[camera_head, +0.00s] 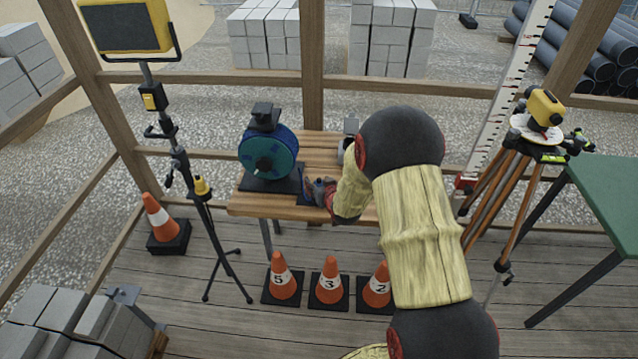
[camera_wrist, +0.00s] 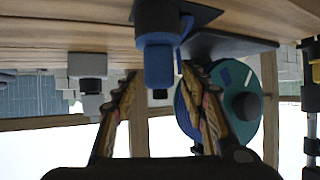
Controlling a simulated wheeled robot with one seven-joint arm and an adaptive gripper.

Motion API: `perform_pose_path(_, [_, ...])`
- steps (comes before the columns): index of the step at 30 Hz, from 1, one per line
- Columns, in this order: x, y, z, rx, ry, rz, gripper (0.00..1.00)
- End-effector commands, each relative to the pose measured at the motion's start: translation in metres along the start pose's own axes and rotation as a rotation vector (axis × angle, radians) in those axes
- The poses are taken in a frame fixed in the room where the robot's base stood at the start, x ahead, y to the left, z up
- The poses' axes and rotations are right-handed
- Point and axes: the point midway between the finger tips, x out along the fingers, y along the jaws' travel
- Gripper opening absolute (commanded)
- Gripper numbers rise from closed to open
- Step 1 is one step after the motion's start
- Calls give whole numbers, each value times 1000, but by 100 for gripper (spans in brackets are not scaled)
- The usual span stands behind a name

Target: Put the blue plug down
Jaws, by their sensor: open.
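The blue plug (camera_wrist: 157,65) is in the wrist view, which shows the table upside down. It stands upright on a small dark mat (camera_wrist: 195,14) on the wooden table (camera_head: 315,144), with a bit of blue cable beside it. My gripper (camera_wrist: 160,78) is open, its two fingers on either side of the plug's free end, with gaps on both sides. In the head view my gripper (camera_head: 320,190) is low over the table's front part, and the plug is mostly hidden there by the fingers.
A blue-green cable reel (camera_head: 268,153) on a dark base stands close left of my gripper. A grey fitting (camera_head: 351,126) sits at the table's back, partly behind my arm. Numbered orange cones (camera_head: 330,280) stand on the floor in front. A tripod (camera_head: 515,170) is at right.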

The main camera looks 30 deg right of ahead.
Motion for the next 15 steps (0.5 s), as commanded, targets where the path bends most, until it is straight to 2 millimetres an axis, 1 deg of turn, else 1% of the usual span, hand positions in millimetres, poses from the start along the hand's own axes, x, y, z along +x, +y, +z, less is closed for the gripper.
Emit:
perform_pose_path(5, [-1, 0, -2, 0, 0, 0, 43])
perform_pose_path(8, [-6, 0, -7, 0, 0, 0, 43])
perform_pose_path(11, [-23, 0, -7, 0, 0, 1, 43])
perform_pose_path(15, [-52, 0, -7, 0, 1, 0, 43])
